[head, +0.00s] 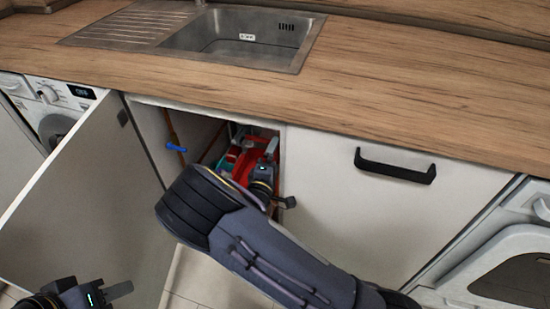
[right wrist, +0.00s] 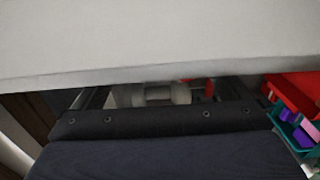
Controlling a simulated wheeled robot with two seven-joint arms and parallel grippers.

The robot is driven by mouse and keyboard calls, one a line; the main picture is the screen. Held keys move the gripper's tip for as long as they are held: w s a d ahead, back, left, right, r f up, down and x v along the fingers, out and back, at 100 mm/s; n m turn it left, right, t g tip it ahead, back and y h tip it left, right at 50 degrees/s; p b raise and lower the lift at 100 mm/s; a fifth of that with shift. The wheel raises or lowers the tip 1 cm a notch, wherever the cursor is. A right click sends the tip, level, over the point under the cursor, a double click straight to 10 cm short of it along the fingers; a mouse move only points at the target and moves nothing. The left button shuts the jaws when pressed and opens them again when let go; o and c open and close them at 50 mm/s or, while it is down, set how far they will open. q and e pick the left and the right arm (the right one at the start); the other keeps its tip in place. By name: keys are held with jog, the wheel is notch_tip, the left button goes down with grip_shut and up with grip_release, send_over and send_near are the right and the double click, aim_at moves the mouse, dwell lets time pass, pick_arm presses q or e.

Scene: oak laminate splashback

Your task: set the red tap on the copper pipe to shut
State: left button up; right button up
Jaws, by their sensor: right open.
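My right gripper (head: 257,143) is open inside the cupboard under the sink, and its arm reaches in through the opening. In the right wrist view, a pale rounded fitting (right wrist: 165,95) shows beyond the gripper body, between the fingers. A small red piece (right wrist: 210,88) shows beside it; I cannot tell whether it is the red tap. The tap's handle position and any contact are hidden. A copper pipe (head: 172,128) with a blue tap (head: 176,148) runs down the cupboard's left side. My left gripper (head: 100,294) is low at the left, outside the cupboard; its jaw opening is unclear.
A red container (right wrist: 295,92) with teal and purple items stands to the right in the wrist view. A pale panel (right wrist: 160,40) covers the top of that view. The open cupboard door (head: 90,200) stands left of the opening. The worktop (head: 400,80) lies above.

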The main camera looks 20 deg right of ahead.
jog(key=shift+w+d, duration=0.25)
jog(key=shift+w, duration=0.15)
jog(key=c, duration=1.4)
